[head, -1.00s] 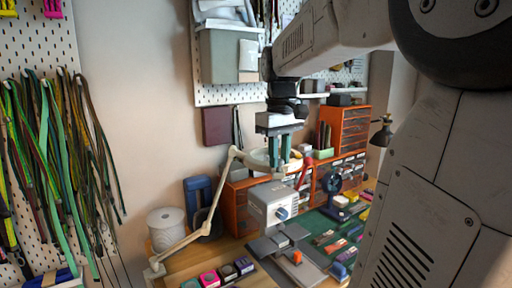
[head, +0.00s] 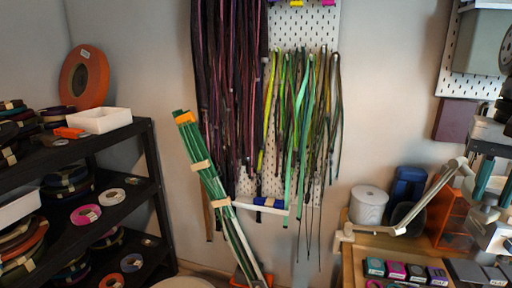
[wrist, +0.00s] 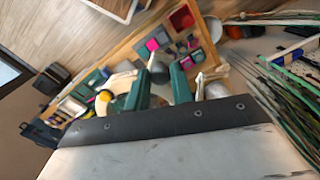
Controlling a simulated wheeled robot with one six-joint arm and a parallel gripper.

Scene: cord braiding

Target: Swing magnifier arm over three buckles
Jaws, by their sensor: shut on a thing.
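The magnifier arm (head: 432,200) is a beige jointed arm. It rises from a clamp (head: 344,238) at the bench's left edge towards the right edge of the head view. My gripper (head: 494,196) is at that edge, partly cut off, with teal fingers pointing down. In the wrist view its fingers (wrist: 160,82) close around a small part of the magnifier, by a pale stem with a dark rounded end (wrist: 158,72). The lens is not clear now. I cannot pick out the three buckles; small coloured pieces (head: 396,270) lie at the bench front.
A white spool (head: 368,204) and a blue item (head: 408,184) stand behind the magnifier arm. Cords (head: 305,120) hang on the pegboard. A black shelf (head: 105,160) with webbing rolls stands at left.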

